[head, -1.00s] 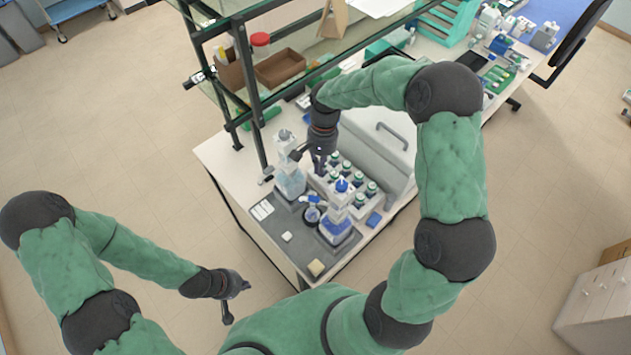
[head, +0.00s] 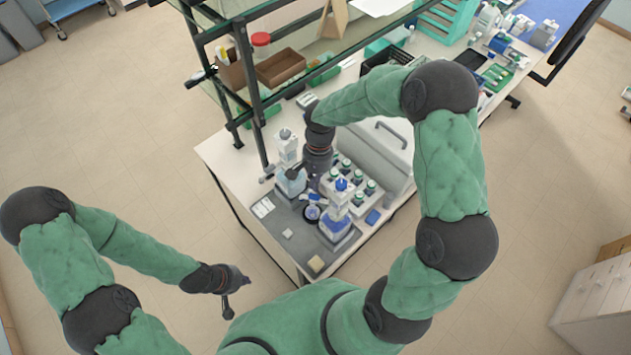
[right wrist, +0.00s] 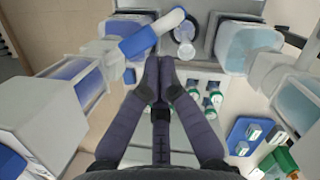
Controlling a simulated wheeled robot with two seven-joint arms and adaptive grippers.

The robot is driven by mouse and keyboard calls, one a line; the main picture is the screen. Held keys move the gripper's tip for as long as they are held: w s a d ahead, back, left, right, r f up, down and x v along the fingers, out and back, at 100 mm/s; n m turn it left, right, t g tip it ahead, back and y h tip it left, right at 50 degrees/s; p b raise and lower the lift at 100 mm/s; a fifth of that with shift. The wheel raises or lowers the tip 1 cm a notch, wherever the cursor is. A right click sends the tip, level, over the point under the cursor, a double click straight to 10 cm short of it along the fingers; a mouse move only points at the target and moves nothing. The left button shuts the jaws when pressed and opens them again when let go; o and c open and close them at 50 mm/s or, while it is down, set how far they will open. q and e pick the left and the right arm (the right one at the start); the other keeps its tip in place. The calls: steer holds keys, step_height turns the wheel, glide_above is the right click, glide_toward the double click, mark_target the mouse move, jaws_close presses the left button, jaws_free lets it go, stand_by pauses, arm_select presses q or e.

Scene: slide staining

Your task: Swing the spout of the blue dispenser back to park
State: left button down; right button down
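The blue dispenser (head: 337,222) stands at the front of the grey mat, with a blue cap and blue liquid. Its blue spout (head: 313,197) points left toward a small round dish (head: 312,213). In the right wrist view the dispenser (right wrist: 72,85) is at left, and its spout (right wrist: 150,38) reaches across the top toward the dish (right wrist: 184,36). My right gripper (right wrist: 157,68) has its fingers together, with nothing seen between them, close beside the spout; contact cannot be told. In the head view it (head: 315,183) is partly hidden. My left gripper (head: 238,294) is open and empty, off the bench.
A second dispenser (head: 289,170) with paler liquid stands behind. A rack of green-capped bottles (head: 366,195) is to the right, close to my right gripper. A glass shelf (head: 300,50) rises at the back.

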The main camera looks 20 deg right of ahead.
steer(key=shift+s+a+n, duration=0.3)
steer(key=shift+a+n, duration=0.2)
steer(key=shift+n, duration=0.3)
steer(key=shift+s+a+n+h+b, duration=0.45)
steer(key=shift+a+n+b, duration=0.2)
steer(key=shift+n, duration=0.45)
steer(key=shift+s+a+n+h+b, duration=0.2)
steer(key=shift+s+a+n+h, duration=0.15)
steer(key=shift+s+n, duration=0.75)
steer(key=shift+s+a+n+h+b, duration=0.35)
steer(key=shift+s+n, duration=0.3)
steer(key=shift+n, duration=0.85)
steer(key=shift+s+a+n+h+b, duration=0.1)
steer(key=shift+s+a+n+h, duration=0.25)
steer(key=shift+s+n, duration=0.75)
steer(key=shift+w+a, duration=0.1)
steer(key=shift+w, duration=0.05)
